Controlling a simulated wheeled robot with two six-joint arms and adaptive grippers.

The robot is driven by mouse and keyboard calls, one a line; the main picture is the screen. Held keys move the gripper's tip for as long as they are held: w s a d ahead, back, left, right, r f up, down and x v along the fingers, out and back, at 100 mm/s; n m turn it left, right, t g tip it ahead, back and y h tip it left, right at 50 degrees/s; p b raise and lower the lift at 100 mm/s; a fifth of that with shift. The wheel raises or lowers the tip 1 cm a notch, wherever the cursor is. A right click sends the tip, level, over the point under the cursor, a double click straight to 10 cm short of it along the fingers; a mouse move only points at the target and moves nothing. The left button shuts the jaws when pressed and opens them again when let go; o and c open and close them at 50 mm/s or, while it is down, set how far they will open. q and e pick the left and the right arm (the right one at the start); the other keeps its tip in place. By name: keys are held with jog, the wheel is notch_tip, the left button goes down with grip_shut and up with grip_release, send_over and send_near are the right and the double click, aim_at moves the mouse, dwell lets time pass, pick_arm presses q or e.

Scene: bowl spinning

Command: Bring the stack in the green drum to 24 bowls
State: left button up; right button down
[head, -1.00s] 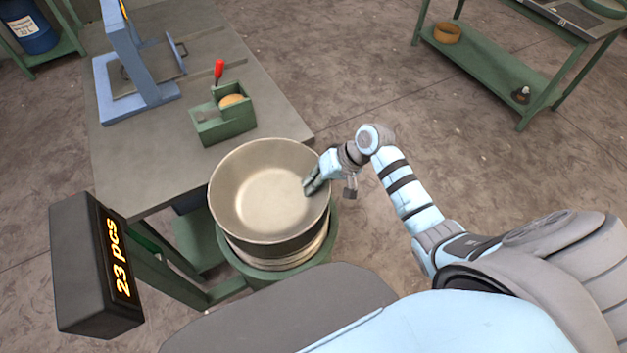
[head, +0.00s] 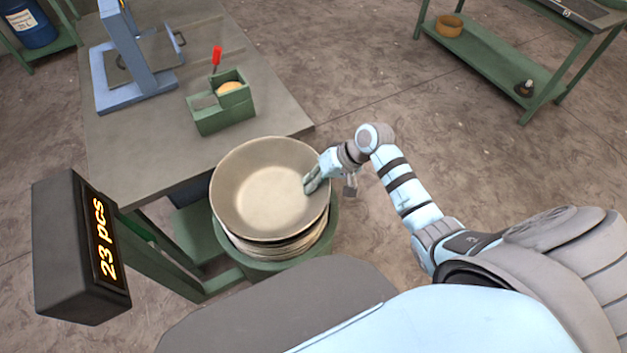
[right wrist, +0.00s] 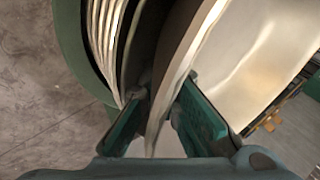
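A wide beige metal bowl (head: 268,190) is at the top of the green drum (head: 334,225), tilted slightly, its inside facing up. Below it a stack of bowls (head: 275,245) shows as several pale rims inside the drum. The stack rims (right wrist: 105,45) also show in the right wrist view, with a dark gap between them and the bowl. My right gripper (head: 312,181) is at the bowl's right rim. In the right wrist view its fingers (right wrist: 163,110) are on both sides of the bowl wall, shut on it. The counter display (head: 105,240) reads 23 pcs. My left gripper is not in view.
A grey table (head: 160,150) behind the drum carries a blue frame stand (head: 140,75) and a green box (head: 222,105) with a red handle. A green shelf (head: 490,70) stands at the back right. Bare floor lies between.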

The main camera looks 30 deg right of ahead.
jog(key=shift+r, duration=0.1)
jog(key=c, duration=1.7)
grip_release()
jog(key=shift+s+a, duration=0.1)
jog(key=shift+a, duration=0.05)
jog(key=v, duration=1.2)
